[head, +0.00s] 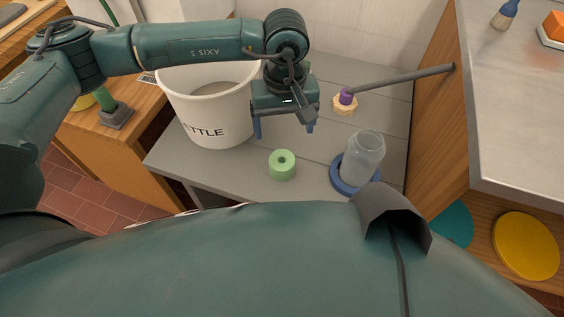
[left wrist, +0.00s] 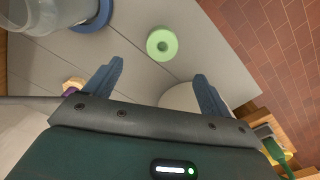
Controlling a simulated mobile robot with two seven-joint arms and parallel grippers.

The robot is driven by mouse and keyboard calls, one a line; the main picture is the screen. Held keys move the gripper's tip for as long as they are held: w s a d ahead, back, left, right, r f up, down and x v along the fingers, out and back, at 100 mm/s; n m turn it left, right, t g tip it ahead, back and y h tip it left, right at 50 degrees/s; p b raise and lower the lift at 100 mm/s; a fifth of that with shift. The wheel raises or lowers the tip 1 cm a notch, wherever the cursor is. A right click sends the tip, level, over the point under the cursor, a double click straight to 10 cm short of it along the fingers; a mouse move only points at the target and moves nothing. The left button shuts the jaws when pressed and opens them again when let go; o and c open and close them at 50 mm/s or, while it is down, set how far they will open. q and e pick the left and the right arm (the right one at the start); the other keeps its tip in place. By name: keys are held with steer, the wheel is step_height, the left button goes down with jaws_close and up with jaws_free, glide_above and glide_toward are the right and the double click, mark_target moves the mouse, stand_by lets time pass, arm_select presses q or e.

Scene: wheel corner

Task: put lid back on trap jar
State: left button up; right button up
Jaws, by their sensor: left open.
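A clear jar (head: 364,155) stands at the right of the grey bench, upright on or in a blue ring (head: 343,184). Its top shows no cover. A green round piece (head: 282,165) with a dark centre hole lies left of the jar; I cannot tell whether it is the lid. My left gripper (head: 283,127) is open and empty, above and behind the green piece. In the left wrist view the green piece (left wrist: 162,43) shows just beyond the fingertips (left wrist: 158,70), and the jar (left wrist: 45,12) is at upper left. My right gripper is not in view.
A white bucket (head: 212,115) with lettering stands left of the gripper. A grey rod (head: 400,77) reaches from the right wooden panel to a purple and tan piece (head: 345,102) behind the jar. Bare bench (head: 225,165) lies left of the green piece.

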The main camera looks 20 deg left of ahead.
arm_select(q)
step_height(320, 180, down, 8)
steer(key=shift+r+b, duration=0.1)
steer(key=shift+b, duration=0.5)
steer(key=f+b, duration=0.1)
steer(key=f, duration=0.4)
steer(key=shift+a+f, duration=0.2)
steer(key=shift+r, duration=0.1)
steer(key=c, duration=1)
step_height(320, 180, up, 10)
steer(key=shift+p, duration=0.9)
